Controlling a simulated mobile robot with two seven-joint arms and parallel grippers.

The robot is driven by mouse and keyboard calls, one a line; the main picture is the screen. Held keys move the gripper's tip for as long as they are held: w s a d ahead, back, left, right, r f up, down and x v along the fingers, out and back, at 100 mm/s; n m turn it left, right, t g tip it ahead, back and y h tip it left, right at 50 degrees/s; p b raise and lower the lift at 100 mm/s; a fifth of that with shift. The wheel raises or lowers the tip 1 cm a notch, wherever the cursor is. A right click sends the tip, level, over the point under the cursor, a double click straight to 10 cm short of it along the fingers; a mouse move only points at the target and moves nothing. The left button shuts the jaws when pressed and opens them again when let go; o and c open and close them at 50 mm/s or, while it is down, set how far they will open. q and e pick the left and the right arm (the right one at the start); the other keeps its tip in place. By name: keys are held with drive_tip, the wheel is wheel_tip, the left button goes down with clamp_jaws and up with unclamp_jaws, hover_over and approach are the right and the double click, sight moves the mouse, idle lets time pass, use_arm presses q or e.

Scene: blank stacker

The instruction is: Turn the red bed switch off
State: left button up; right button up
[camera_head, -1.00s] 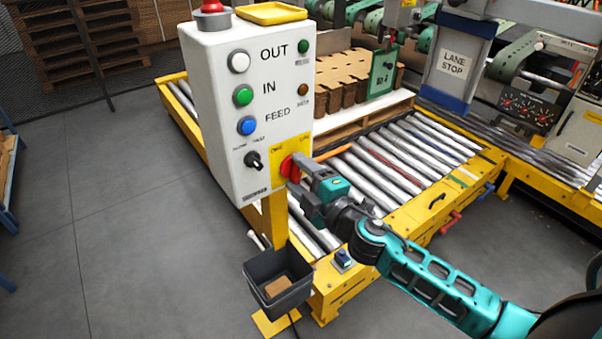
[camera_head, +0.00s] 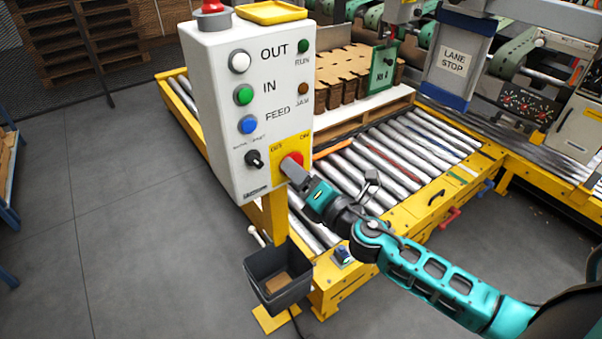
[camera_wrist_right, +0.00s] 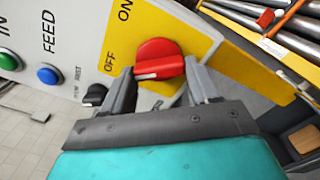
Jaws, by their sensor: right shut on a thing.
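The red bed switch (camera_head: 293,160) is a rotary knob on a yellow plate (camera_head: 304,147) marked OFF and ON, low on the white control box (camera_head: 235,65). In the right wrist view the red knob (camera_wrist_right: 160,57) has a raised bar, and a white mark on it lies at the end nearer the OFF label. My right gripper (camera_head: 293,172) is at the knob and hides its lower part in the head view. In the wrist view its fingers (camera_wrist_right: 160,88) stand on either side of the knob's bar, shut on it. My left gripper is not in view.
A black selector knob (camera_head: 254,159) and blue, green and white buttons sit left of the switch. A dark bin (camera_head: 262,268) hangs below the box. The roller conveyor (camera_head: 400,165) lies behind my right arm. Open grey floor (camera_head: 130,220) is at the left.

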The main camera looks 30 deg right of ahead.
drive_tip(key=shift+n, duration=0.7)
drive_tip(key=shift+f, duration=0.1)
drive_tip(key=o, duration=1.1)
drive_tip(key=shift+c, duration=0.2)
drive_tip(key=s+d+b, duration=0.1)
drive_tip(key=s+b, duration=0.3)
drive_tip(key=s, duration=0.8)
drive_tip(key=shift+s+d, duration=0.4)
